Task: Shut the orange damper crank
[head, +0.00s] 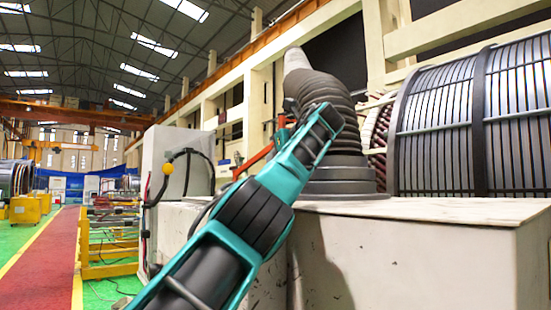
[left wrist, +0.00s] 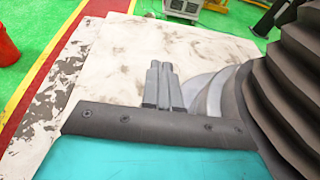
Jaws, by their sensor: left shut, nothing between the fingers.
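An orange-red bar (head: 252,161) shows in the head view just left of my left arm, slanting up to the right behind it. It may be the damper crank; my arm covers part of it, so I cannot tell its angle. My left gripper (left wrist: 158,72) shows in the left wrist view with its grey fingers together and empty, over a pale worn surface. No orange crank shows in that view. In the head view my left arm crosses in front of the grey ribbed duct, and its fingers cannot be made out. My right gripper is out of view.
The grey ribbed duct (head: 340,145) rises from a pale block (head: 440,212), close beside my left gripper in the wrist view (left wrist: 285,95). A large barred stator (head: 450,115) stands behind. A grey cabinet (head: 172,150) with cables and a yellow rack (head: 108,268) stand left.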

